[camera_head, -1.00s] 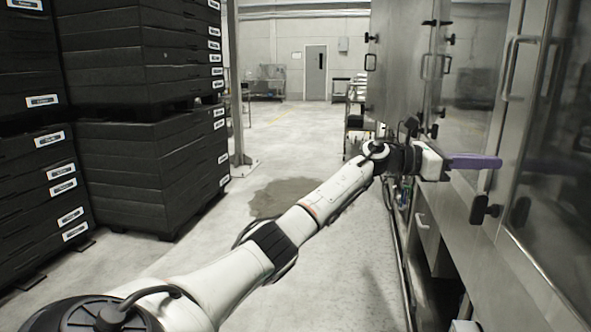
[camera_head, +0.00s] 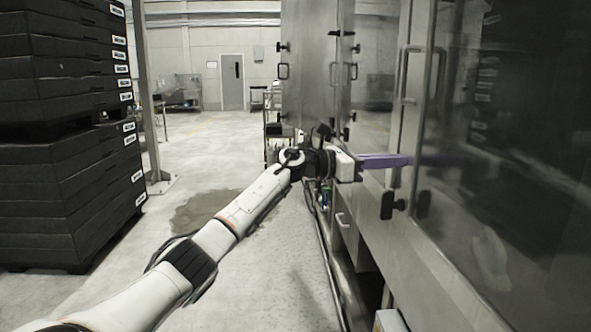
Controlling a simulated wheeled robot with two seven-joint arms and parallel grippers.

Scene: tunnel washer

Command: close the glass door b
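A large glass door (camera_head: 505,150) in a metal frame fills the right side of the head view. A vertical bar handle (camera_head: 401,75) is on its left side, and a black latch (camera_head: 391,206) sits lower down. No label shows, so I cannot tell whether this is door b. My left gripper (camera_head: 385,161), with purple fingers, points right at the door's left frame, below the handle. A faint purple reflection shows in the glass. The fingers overlap edge-on, so their opening and any contact with the frame cannot be told. My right gripper is not in view.
Another metal-framed panel (camera_head: 312,70) with handles and black latches stands farther along the machine. Stacked black crates (camera_head: 65,195) stand on the left. A cart (camera_head: 278,130) is beyond my gripper. The floor between crates and machine is clear, with a dark patch (camera_head: 205,208).

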